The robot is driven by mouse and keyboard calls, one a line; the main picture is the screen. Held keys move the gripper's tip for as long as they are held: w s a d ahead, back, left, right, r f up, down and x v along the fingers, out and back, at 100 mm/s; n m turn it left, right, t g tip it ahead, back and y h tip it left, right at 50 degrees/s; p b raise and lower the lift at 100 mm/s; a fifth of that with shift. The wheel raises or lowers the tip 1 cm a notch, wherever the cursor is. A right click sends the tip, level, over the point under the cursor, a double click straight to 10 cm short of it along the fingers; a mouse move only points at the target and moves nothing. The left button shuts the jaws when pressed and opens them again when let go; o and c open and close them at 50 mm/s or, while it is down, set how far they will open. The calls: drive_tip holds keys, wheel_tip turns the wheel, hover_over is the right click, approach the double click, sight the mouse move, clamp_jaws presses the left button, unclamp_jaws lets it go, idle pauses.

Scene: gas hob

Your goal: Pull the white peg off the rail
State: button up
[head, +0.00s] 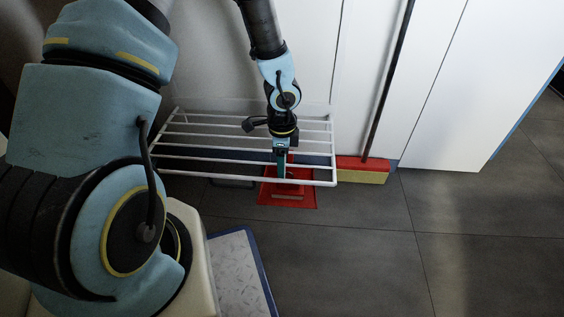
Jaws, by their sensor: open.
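A white wire drying rack (190,158) with several parallel rails stands out from the wall above the floor. My gripper (281,174) is open and points down at the front part of the rack, in line with the front rails. I cannot make out a white peg. It is either too small to tell from the white rails or hidden by my gripper. Whether the fingers are around a rail or only above it cannot be told from this view.
A red dustpan (300,199) lies on the grey tiled floor below the rack. A red and yellow broom head (362,171) with a dark handle (388,80) leans against the white panels to the right. A blue-edged mat (238,270) lies in front. The floor at right is clear.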

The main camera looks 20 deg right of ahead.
drive_tip(key=shift+c, duration=0.2)
clamp_jaws()
drive_tip(key=shift+r, duration=0.1)
idle(0.4)
drive_tip(key=shift+r+p, duration=3.7)
drive_tip(key=shift+p, duration=0.05)
